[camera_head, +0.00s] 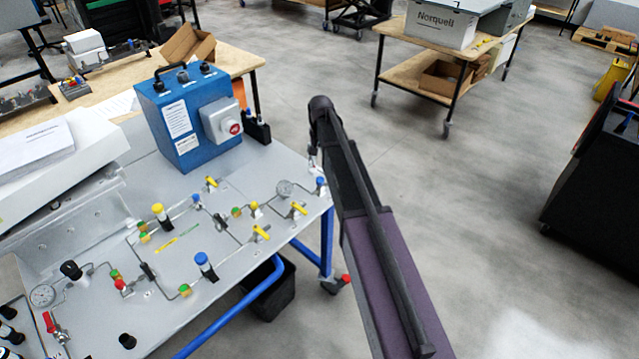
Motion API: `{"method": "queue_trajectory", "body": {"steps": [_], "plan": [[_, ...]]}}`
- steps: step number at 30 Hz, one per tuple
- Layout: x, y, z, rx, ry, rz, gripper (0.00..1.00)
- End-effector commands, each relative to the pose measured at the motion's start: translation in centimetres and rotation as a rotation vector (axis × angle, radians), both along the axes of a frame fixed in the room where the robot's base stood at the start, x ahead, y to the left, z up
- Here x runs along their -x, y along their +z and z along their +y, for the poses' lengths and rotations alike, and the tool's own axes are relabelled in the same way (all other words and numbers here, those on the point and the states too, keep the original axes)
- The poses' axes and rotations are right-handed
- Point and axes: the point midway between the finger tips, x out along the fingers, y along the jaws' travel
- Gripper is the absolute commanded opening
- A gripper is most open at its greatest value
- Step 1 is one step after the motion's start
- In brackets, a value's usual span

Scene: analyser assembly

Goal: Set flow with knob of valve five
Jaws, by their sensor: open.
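The grey panel (215,226) carries thin pipes and several valves. Yellow lever valves (261,232) are spread over the right half. A black knob (71,270) is at the left. I cannot read which is valve five. My gripper (313,163) is mostly hidden behind my arm, above the panel's right corner; it is open, and nothing shows held.
A blue box (188,120) with a grey-and-red switch stands behind the valves. A white box (60,160) with papers is at the left. A cart (440,72) stands farther back.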

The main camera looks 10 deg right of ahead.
Motion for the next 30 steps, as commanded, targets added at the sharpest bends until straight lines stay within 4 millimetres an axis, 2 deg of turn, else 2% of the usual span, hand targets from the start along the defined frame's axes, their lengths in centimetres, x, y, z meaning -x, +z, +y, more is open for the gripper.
{"method": "queue_trajectory", "body": {"steps": [1,30], "plan": [[0.0,-0.8,0.0,0.000,0.000,0.000,0.76],[0.0,-8.2,0.1,0.000,0.001,0.000,0.76]]}}
